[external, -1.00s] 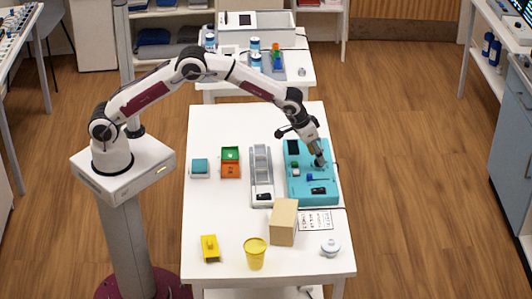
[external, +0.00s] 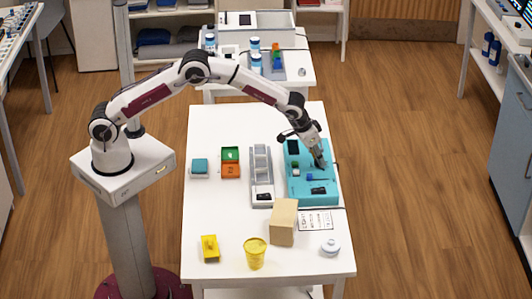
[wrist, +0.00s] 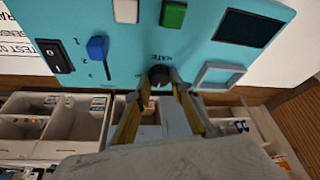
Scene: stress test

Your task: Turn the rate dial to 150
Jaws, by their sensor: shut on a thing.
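The teal control panel (external: 297,194) lies on the right of the white table. In the wrist view the panel (wrist: 130,45) fills the upper part. The black rate dial (wrist: 159,75) is on its face, with the word RATE beside it. My gripper (wrist: 160,86) is shut on the dial, one finger on each side. In the external view my gripper (external: 321,163) is at the panel's right side and hides the dial. The scale numbers around the dial and its pointer's reading cannot be made out.
Near the dial are a grey square frame (wrist: 219,76), a dark screen (wrist: 238,28), a green button (wrist: 172,14), a blue slider (wrist: 97,48) and a black rocker switch (wrist: 54,57). A tan box (external: 283,222) stands in front of the panel. The table's left front holds yellow items.

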